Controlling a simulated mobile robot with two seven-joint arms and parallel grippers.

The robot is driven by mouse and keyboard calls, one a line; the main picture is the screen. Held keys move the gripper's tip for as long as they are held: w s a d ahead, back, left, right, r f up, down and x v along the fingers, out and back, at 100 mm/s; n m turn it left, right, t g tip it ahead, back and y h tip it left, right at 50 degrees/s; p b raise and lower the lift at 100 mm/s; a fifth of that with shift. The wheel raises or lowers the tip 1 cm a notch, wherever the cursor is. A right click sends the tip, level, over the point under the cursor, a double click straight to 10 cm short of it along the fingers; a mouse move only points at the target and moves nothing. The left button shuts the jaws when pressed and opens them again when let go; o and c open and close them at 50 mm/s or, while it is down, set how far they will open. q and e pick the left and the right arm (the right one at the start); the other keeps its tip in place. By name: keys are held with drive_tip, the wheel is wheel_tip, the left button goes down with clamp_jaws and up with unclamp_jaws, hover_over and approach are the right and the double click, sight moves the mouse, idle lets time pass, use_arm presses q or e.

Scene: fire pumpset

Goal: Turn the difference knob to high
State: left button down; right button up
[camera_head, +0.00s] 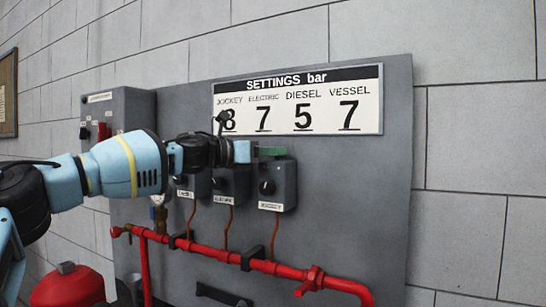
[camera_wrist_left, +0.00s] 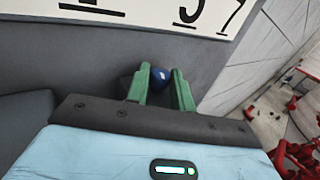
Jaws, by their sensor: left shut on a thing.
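In the wrist view, a round blue knob (camera_wrist_left: 161,77) sits between the green fingers of my left gripper (camera_wrist_left: 164,86), which are shut on it. In the head view, my left gripper (camera_head: 270,151) reaches in from the left, its green fingers at the top of the rightmost grey switch box (camera_head: 286,188). The blue knob is hidden there. I cannot read which setting the blue knob is at. My right gripper is not in view.
A settings sign (camera_head: 300,103) reading 8, 7, 5, 7 is above the gripper on the grey panel (camera_head: 350,200). Two similar boxes stand to the left, partly behind my arm. Red pipes (camera_head: 230,256) run below. A grey control box (camera_head: 130,108) is at left.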

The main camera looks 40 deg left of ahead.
use_arm(q)
drive_tip(key=shift+r, duration=0.15)
drive_tip(key=c, duration=1.2)
unclamp_jaws()
drive_tip(key=shift+s, duration=0.1)
drive_tip(key=v, duration=0.7)
drive_tip(key=shift+s+p, duration=0.25)
drive_tip(key=shift+p, duration=0.1)
drive_tip(key=shift+a, duration=0.15)
